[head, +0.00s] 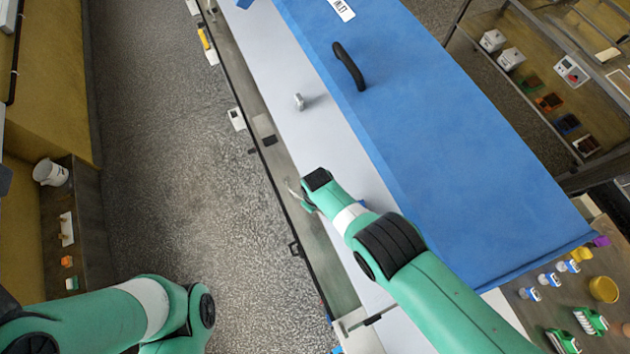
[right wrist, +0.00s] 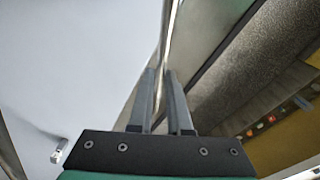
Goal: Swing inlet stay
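A thin pale rod or edge, possibly the inlet stay, runs up from between the fingertips in the right wrist view (right wrist: 171,25). In the head view a thin pale piece (head: 293,188) shows beside my right wrist, along the long machine edge. My right gripper (right wrist: 160,75) has its two grey fingers close together, with a narrow gap, at the foot of that rod. Whether they grip it is unclear. In the head view my right arm hides most of the gripper. My left arm is at the lower left, and its gripper is out of the frame.
A blue cover (head: 440,130) with a black handle (head: 348,66) lies along the machine. A small grey knob (head: 298,102) stands on the white surface (head: 270,75). Shelves (head: 500,80) are at upper right, and a bench (head: 560,300) with small items at lower right. Open floor (head: 180,130) lies left.

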